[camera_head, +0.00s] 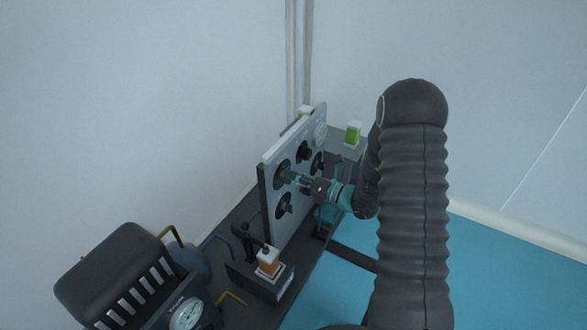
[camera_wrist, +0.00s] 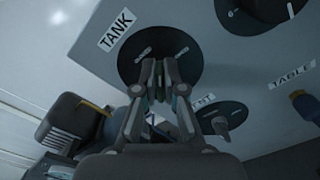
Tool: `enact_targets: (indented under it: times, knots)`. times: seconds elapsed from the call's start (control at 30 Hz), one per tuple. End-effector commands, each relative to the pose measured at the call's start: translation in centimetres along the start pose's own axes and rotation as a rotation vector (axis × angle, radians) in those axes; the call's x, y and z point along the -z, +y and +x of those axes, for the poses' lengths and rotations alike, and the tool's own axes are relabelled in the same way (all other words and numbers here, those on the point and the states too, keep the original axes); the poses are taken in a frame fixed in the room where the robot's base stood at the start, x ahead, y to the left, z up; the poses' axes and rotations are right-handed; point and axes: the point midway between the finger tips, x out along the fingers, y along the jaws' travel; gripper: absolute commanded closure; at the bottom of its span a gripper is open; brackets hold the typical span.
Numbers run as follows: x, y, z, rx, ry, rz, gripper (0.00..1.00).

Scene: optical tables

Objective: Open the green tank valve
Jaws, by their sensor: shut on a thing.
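The tank valve is on an upright grey panel (camera_head: 266,215). Its black round dial (camera_wrist: 130,58) sits beside a TANK label (camera_wrist: 116,30) in the wrist view, with small light markings on its face. The dial also shows at the left of the panel in the head view (camera_head: 281,172). My gripper (camera_wrist: 160,72) is in front of this dial, with both fingers closed together on its knob. In the head view my gripper (camera_head: 294,179) reaches the panel from the right.
Other black valve knobs (camera_head: 303,151) and a round gauge (camera_head: 320,134) share the panel. A lower dial (camera_wrist: 226,118) is close to my fingers. A dark machine with a gauge (camera_head: 187,314) and an orange-white block (camera_head: 268,262) stand in front. Blue floor lies open at right.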

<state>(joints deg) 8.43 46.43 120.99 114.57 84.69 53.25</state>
Motion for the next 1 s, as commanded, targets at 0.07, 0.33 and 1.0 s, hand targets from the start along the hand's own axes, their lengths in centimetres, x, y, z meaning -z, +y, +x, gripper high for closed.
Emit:
enact_targets:
  times: [0.07,0.33,1.0]
  knots:
    - [-0.3,0.2,0.0,0.001,0.001,0.075,1.0]
    - [-0.2,-0.1,0.0,0.001,0.001,0.332,1.0]
    - [0.3,-0.8,-0.1,0.0,0.0,0.8,1.0]
